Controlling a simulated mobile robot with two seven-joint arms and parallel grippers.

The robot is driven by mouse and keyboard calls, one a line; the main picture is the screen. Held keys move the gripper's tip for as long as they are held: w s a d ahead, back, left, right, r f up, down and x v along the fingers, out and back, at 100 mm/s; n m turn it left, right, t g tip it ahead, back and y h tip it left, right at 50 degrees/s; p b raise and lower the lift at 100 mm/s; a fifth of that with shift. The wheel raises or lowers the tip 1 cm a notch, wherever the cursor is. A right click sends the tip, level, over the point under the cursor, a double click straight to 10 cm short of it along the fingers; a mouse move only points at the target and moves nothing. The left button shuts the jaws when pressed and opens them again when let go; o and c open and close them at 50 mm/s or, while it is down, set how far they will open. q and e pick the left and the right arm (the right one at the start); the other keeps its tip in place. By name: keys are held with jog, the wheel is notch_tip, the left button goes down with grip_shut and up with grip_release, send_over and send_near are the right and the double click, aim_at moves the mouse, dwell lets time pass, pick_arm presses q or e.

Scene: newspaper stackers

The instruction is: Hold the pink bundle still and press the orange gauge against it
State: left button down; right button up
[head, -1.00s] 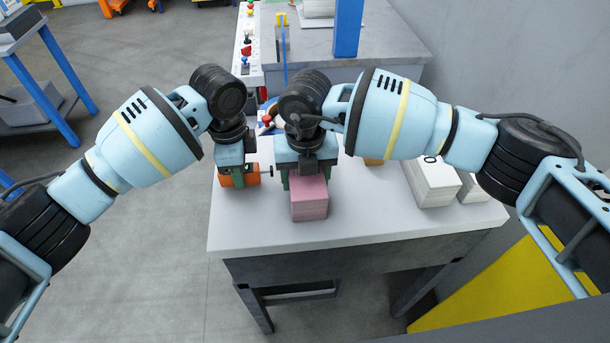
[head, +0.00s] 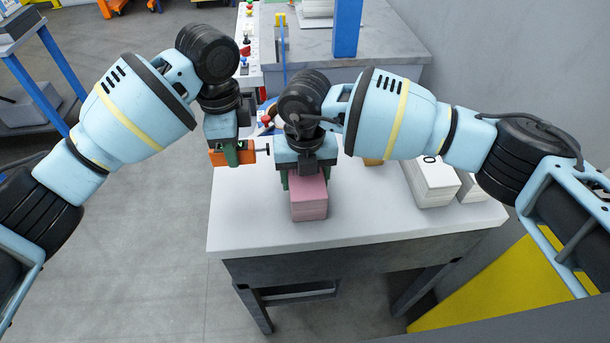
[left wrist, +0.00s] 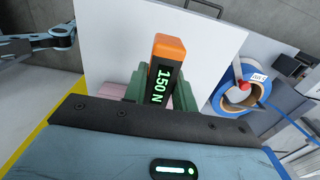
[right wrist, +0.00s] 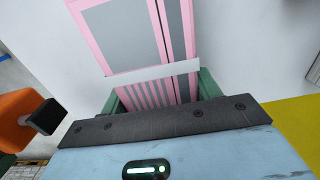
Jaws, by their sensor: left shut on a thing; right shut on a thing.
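The pink bundle (head: 310,204), a strapped stack with a white band in the right wrist view (right wrist: 120,40), lies on the white table. My right gripper (head: 306,176) is shut on it from above. My left gripper (head: 232,160) is shut on the orange gauge (head: 249,156), left of the bundle and seemingly above the table. The gauge's dark plunger points right, and a clear gap separates its tip from the bundle. In the left wrist view the gauge (left wrist: 168,46) shows green digits like 1.50 N, decimal point unclear. The gauge's black tip shows in the right wrist view (right wrist: 44,117).
The white table (head: 250,225) has free room at its front. White paper stacks (head: 432,184) stand at the right. A blue tape roll (left wrist: 240,90) lies behind the grippers. A blue post (head: 347,28) rises from the grey bench at the back.

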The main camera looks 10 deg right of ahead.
pick_arm(q)
jog(key=shift+r, duration=0.15)
pick_arm(e)
jog(key=o, duration=1.8)
jog(key=shift+o, duration=0.2)
notch_tip(320, 180, up, 12)
jog(key=shift+r, duration=0.1)
